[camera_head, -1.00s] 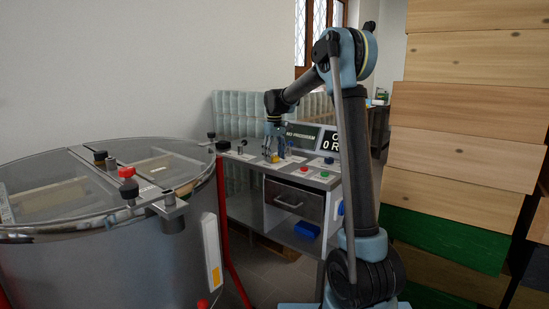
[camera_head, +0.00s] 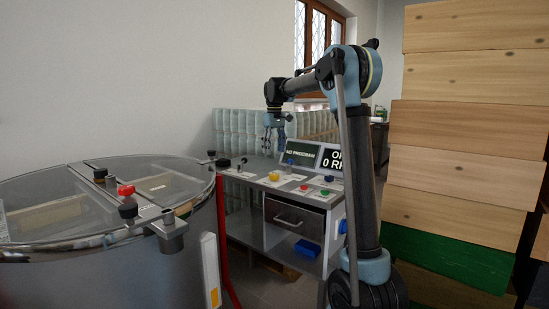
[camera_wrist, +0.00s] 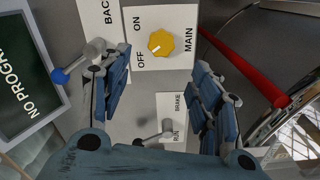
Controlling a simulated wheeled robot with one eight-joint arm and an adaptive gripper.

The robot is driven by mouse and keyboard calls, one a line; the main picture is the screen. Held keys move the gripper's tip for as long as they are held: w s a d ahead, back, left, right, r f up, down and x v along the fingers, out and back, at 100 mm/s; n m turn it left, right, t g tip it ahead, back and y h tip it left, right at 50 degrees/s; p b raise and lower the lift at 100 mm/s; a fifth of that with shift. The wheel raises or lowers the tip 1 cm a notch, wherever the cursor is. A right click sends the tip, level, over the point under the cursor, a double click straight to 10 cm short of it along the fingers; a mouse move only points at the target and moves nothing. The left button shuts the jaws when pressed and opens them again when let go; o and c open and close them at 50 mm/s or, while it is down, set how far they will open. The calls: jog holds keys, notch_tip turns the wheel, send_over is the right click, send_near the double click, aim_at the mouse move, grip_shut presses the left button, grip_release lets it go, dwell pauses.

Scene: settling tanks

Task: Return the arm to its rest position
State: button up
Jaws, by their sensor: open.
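My arm is raised and bent over the control bench (camera_head: 253,178) in the head view. My gripper (camera_head: 274,146) points down above the bench top, clear of it. In the wrist view my gripper (camera_wrist: 160,95) has its two blue fingers spread apart with nothing between them. Below them are the yellow main knob (camera_wrist: 161,43), with ON and OFF marks, and the brake/run lever (camera_wrist: 160,137). A blue-tipped lever (camera_wrist: 66,74) stands beside the left finger.
A large steel drum (camera_head: 110,245) with a clear lid stands at left. Stacked wooden boxes (camera_head: 455,125) rise at right, close to my arm. The bench has a drawer (camera_head: 293,217), red and green buttons, and a screen (camera_head: 301,154) reading NO PROGRAM. Space above the bench is open.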

jog(key=shift+s+r, duration=0.1)
dwell(0.3)
jog(key=s+d+f+m+t, duration=0.1)
jog(key=s+d+f+m, duration=0.1)
jog(key=s+d, duration=0.75)
jog(key=s+d+f+m, duration=0.25)
jog(key=s+d, duration=0.35)
jog(key=s, duration=0.7)
jog(key=s+d+f+m, duration=0.1)
jog(key=s+d+f, duration=0.2)
jog(key=s+f, duration=0.7)
jog(key=s+d+f+m+t, duration=0.1)
jog(key=s+d+f, duration=0.3)
jog(key=s+f, duration=0.7)
jog(key=shift+s+f+m, duration=0.2)
jog(key=shift+s+m, duration=0.25)
jog(key=shift+s, duration=0.7)
